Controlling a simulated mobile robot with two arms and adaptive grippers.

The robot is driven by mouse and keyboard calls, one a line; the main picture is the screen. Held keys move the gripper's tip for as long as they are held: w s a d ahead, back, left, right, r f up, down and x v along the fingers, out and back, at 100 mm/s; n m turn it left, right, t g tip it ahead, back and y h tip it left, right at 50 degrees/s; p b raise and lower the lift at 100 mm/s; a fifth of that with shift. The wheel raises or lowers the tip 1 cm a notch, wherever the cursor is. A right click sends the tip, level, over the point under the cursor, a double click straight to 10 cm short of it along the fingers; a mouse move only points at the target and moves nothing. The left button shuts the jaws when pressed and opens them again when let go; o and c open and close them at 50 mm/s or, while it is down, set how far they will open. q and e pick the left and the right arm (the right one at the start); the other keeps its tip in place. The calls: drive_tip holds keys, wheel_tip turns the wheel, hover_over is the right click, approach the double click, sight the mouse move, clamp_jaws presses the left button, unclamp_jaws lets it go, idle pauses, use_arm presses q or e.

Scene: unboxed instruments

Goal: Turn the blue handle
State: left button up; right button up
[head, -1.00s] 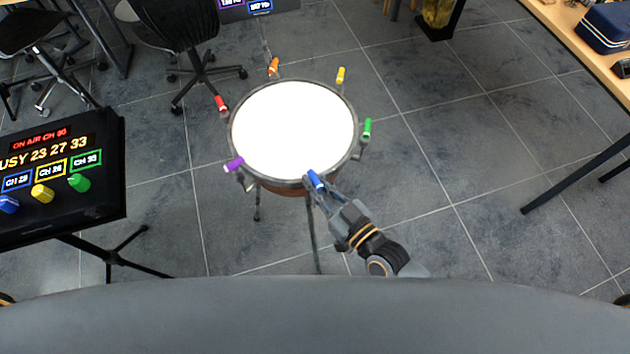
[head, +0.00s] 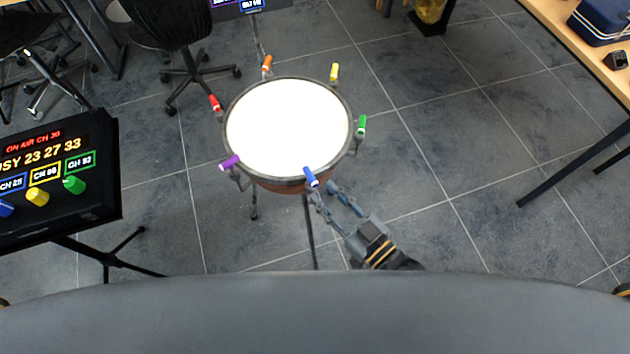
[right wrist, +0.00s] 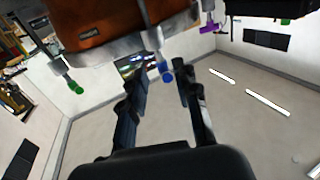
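The drum (head: 288,125) has a white head and colored handles around its rim. The blue handle (head: 310,177) sticks out at the rim's near side. In the right wrist view, the blue handle (right wrist: 166,73) appears between the spread fingers, near their tips. My right gripper (head: 322,191) is open, just below and to the right of the blue handle, with nothing held. Its fingers also show in the right wrist view (right wrist: 160,82). I cannot tell whether a finger touches the handle. My left gripper is out of view.
Purple (head: 230,162) and green (head: 361,125) handles flank the blue one; red, orange and yellow ones sit farther around. A black console (head: 60,205) on a stand is at left. A wooden table (head: 560,30) is at upper right. Floor right of the drum is clear.

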drive_tip(key=v, duration=0.6)
idle(0.4)
drive_tip(key=s+d+f+m+g+h, duration=0.1)
drive_tip(key=d+f+g+h, duration=0.4)
drive_tip(key=f, duration=0.9)
drive_tip(key=d+f+m+h, duration=0.1)
drive_tip(key=d+f+h, duration=0.2)
drive_tip(key=d+f, duration=0.85)
drive_tip(key=s+f+m+g+h, duration=0.3)
drive_tip(key=s+f+g, duration=0.5)
drive_tip(key=s+f, duration=1)
drive_tip(key=s, duration=0.4)
drive_tip(key=shift+s+a+f, duration=0.2)
drive_tip(key=shift+s+f, duration=0.15)
drive_tip(key=shift+f, duration=0.05)
